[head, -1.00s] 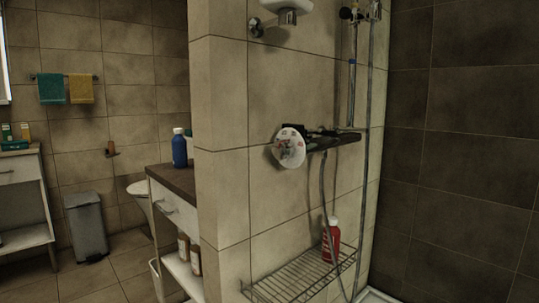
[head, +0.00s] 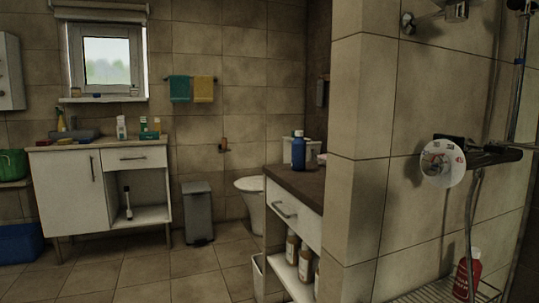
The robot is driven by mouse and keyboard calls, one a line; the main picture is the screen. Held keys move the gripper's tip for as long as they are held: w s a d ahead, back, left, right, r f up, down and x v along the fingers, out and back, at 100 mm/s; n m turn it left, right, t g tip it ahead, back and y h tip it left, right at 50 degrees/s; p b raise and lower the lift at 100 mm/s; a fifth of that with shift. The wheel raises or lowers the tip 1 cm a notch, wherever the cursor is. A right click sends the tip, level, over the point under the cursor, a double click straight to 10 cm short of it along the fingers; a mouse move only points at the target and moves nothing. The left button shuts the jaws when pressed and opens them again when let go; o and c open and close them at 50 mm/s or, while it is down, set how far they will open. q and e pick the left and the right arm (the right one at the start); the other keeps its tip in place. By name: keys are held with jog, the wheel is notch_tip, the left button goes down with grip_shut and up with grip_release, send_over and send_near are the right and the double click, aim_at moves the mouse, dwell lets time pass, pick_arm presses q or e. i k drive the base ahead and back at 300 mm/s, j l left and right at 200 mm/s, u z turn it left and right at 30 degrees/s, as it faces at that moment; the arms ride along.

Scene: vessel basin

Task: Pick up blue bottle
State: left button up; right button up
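The blue bottle (head: 298,150) has a white cap and stands upright on the dark top of a white cabinet (head: 292,207), just left of the tiled partition wall. Neither of my grippers shows in the head view, and nothing touches the bottle.
The tiled partition wall (head: 355,160) stands right of the bottle. A red bottle (head: 466,274) is on a wire shower shelf. A grey bin (head: 197,212), a toilet (head: 251,200) and a white counter cabinet (head: 103,190) stand farther back. The floor (head: 150,268) at the front left is clear.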

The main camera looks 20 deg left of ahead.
aim_at(298, 156)
jog(key=u, duration=0.4)
jog(key=i+j+z, duration=0.1)
jog(key=i+j, duration=0.15)
jog(key=i+j+z, duration=0.1)
jog(key=i+j, duration=0.2)
jog(key=i+j+z, duration=0.15)
jog(key=j, duration=0.3)
jog(key=i+j+z, duration=0.1)
jog(key=i+j, duration=0.2)
jog(key=i+j+z, duration=0.1)
jog(key=j, duration=0.35)
jog(key=i+j+z, duration=0.1)
jog(key=i+j, duration=0.2)
jog(key=j, duration=0.15)
